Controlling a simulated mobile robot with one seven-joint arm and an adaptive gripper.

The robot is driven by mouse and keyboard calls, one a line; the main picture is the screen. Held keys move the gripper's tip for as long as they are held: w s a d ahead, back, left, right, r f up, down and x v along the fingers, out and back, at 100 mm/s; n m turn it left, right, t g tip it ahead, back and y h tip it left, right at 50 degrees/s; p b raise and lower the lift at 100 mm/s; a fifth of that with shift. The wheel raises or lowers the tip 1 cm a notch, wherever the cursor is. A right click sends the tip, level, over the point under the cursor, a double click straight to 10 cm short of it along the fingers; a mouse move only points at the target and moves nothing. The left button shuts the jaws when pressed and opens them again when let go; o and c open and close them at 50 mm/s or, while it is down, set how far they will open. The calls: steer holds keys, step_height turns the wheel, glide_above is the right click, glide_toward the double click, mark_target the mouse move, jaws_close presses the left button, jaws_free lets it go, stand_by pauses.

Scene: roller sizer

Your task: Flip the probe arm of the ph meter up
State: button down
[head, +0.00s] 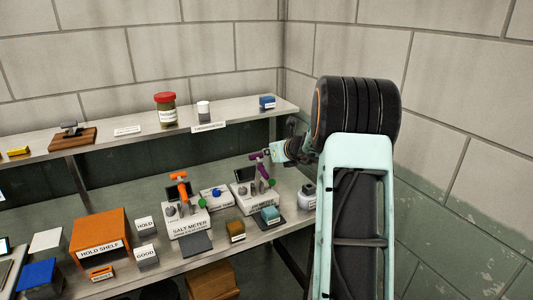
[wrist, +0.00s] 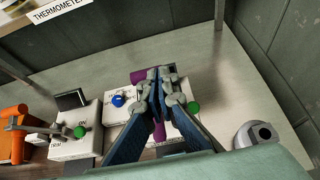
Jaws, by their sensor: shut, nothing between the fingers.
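The pH meter appears to be the white box (head: 251,206) with a purple probe arm (head: 263,172) at the right of the bench; its label is too small to read surely. In the head view the purple arm stands raised at a slant above the box. In the wrist view purple parts of the arm (wrist: 161,131) show behind and between my fingers. My gripper (wrist: 160,76) is shut and empty, over or beside the purple arm; I cannot tell whether it touches. A green knob (wrist: 193,107) shows just right of the fingers. My fingers hide much of the meter.
The salt meter (head: 188,222) with its orange arm (head: 180,185) stands to the left. A small white box with a blue knob (wrist: 118,100) stands between. A shelf (head: 90,152) runs above the bench.

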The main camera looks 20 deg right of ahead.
steer(key=s+r+p, duration=0.1)
steer(key=s+r, duration=0.4)
steer(key=r, duration=0.4)
steer(key=shift+s, duration=0.15)
steer(key=shift+r, duration=0.15)
